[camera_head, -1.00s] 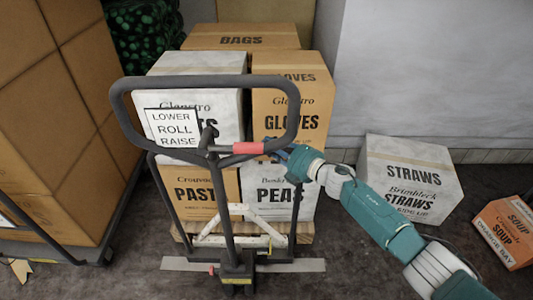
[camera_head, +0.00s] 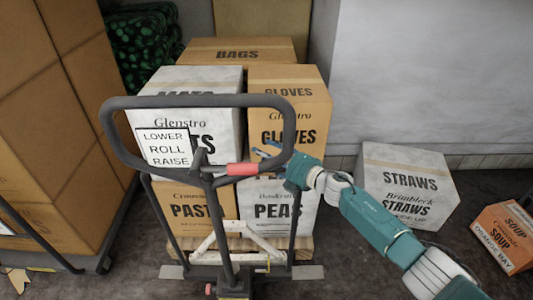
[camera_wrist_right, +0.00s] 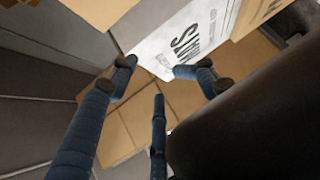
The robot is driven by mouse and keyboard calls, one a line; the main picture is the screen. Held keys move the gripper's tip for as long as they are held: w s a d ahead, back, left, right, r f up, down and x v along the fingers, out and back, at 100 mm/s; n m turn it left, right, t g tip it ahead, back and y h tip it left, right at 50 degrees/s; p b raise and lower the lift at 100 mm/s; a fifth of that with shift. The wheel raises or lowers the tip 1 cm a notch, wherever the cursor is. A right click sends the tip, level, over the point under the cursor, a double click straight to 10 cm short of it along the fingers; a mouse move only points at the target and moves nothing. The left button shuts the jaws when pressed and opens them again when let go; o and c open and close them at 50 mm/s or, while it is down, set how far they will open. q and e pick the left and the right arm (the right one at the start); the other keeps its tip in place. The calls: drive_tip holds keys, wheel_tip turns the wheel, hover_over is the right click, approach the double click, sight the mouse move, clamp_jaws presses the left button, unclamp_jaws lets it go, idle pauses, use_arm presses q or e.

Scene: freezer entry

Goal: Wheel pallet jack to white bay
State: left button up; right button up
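The dark pallet jack (camera_head: 225,240) stands upright in the middle of the head view, with a loop handle (camera_head: 215,101), a red-gripped lever (camera_head: 242,169) and a "LOWER ROLL RAISE" sign (camera_head: 165,149). Its wooden pallet (camera_head: 300,249) carries stacked white and orange boxes. My right gripper (camera_head: 264,149) is at the handle's right side, just above and right of the red lever, with fingers apart. In the right wrist view its blue fingers (camera_wrist_right: 160,85) are spread, with nothing between them. My left gripper is out of view. No white bay can be identified.
A tall stack of brown boxes (camera_head: 70,110) on a dark cart stands close at left. A white STRAWS box (camera_head: 405,187) and an orange SOUP box (camera_head: 506,236) lie on the floor at right. A pale wall (camera_head: 430,70) is behind. Dark floor shows at lower right.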

drive_tip(key=shift+w+d+r, duration=0.1)
drive_tip(key=shift+w+r, duration=0.05)
drive_tip(key=shift+r, duration=0.15)
drive_tip(key=v, duration=1.2)
drive_tip(key=shift+s+f, duration=0.2)
drive_tip(key=shift+f, duration=0.1)
